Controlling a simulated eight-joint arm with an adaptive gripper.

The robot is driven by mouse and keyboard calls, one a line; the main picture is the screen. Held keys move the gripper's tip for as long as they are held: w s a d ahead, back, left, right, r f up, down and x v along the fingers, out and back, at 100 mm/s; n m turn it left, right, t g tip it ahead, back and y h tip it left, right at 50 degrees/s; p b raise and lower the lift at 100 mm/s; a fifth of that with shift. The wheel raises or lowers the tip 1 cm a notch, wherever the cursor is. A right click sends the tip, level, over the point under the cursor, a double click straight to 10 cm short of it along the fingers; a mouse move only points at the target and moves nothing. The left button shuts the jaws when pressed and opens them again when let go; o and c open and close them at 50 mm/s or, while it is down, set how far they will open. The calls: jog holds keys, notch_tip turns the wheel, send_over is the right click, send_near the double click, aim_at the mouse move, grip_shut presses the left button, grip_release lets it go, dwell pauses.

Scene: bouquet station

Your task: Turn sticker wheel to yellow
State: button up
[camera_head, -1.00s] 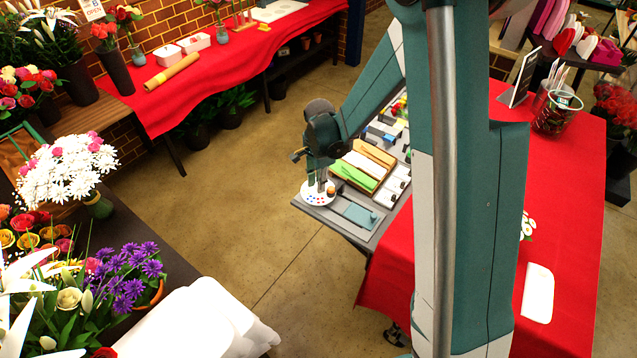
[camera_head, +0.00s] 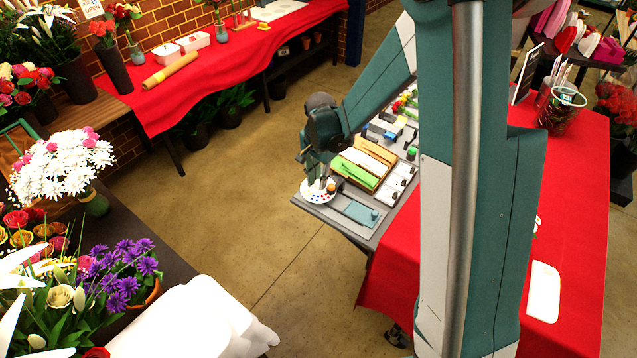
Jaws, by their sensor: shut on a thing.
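The sticker wheel (camera_head: 315,196) is a white disc with small coloured dots along its edge. It lies at the near left corner of the grey board on the work table. My gripper (camera_head: 318,183) points down over the wheel, with its fingertips at the wheel's middle. It is shut on a part of the wheel that the fingers mostly hide. A small orange-brown knob (camera_head: 331,186) shows at the wheel's right edge. Which dot is yellow, and where the wheel points, is too small to tell.
Right of the wheel lie a grey plate with a teal piece (camera_head: 359,213) and a wooden tray with green and white strips (camera_head: 357,172). Several small blocks lie behind. A red cloth (camera_head: 575,220) covers the table at right. Flowers (camera_head: 65,165) stand at left.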

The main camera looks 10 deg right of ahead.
jog(key=n+b, duration=0.2)
jog(key=n, duration=0.3)
jog(key=shift+w+n, duration=0.1)
jog(key=shift+n, duration=0.2)
jog(key=n+b, duration=0.2)
jog(key=n, duration=0.3)
jog(key=n+b, duration=0.1)
jog(key=n, duration=0.5)
jog(key=shift+b, duration=0.3)
jog(key=n+b, duration=0.1)
jog(key=n, duration=0.4)
jog(key=shift+n, duration=0.4)
jog(key=o, duration=0.6)
jog(key=shift+r, duration=0.15)
jog(key=shift+w+r, duration=0.1)
jog(key=shift+r, duration=5.8)
